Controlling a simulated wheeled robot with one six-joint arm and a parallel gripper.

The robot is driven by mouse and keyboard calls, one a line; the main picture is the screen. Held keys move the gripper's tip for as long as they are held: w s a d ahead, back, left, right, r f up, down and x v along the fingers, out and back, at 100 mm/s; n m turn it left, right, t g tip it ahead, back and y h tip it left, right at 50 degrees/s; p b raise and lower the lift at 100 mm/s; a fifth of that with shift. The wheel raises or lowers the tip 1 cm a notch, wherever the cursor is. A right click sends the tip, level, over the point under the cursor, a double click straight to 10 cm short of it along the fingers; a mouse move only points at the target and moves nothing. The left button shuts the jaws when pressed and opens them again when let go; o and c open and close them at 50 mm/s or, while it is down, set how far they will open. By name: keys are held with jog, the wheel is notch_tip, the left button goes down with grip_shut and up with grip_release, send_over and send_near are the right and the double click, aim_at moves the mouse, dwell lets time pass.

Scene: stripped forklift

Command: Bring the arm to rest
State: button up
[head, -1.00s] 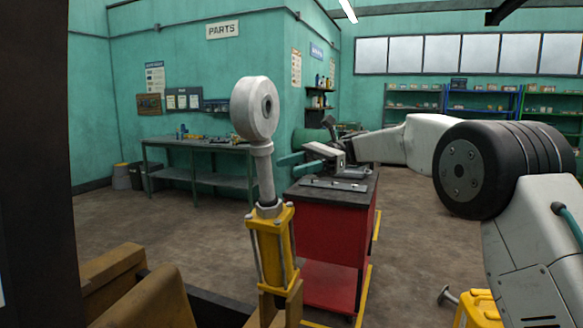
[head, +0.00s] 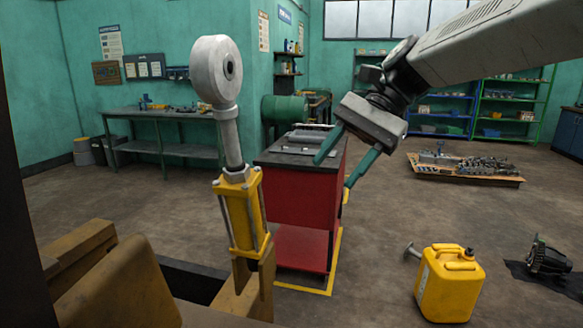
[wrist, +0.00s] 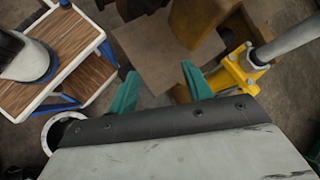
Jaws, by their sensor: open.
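My gripper (head: 337,165) hangs in the air in the head view, to the right of the upright cylinder and in front of the red cart. Its two green fingers are spread apart with nothing between them. In the wrist view my gripper (wrist: 158,88) also shows both green fingers apart, over brown metal parts and the floor. My arm (head: 480,45) reaches in from the upper right of the head view.
A yellow cylinder with a grey rod and ring end (head: 240,215) stands close on the left. The red cart (head: 300,210) is behind my gripper. A yellow jerrycan (head: 450,285) stands on the floor at right. Open floor lies between cart and pallet (head: 465,170).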

jog(key=s+d+f+n+t+h, duration=0.2)
jog(key=s+d+f+n+h, duration=0.1)
jog(key=s+d+f, duration=0.4)
jog(key=s+d+f+n+t+h, duration=0.3)
jog(key=s+d+f, duration=0.5)
jog(key=s+d, duration=0.3)
jog(key=s+h, duration=0.1)
jog(key=s, duration=0.2)
jog(key=shift+d+h, duration=0.35)
jog(key=shift+h, duration=0.05)
jog(key=shift+s, duration=0.1)
dwell(0.3)
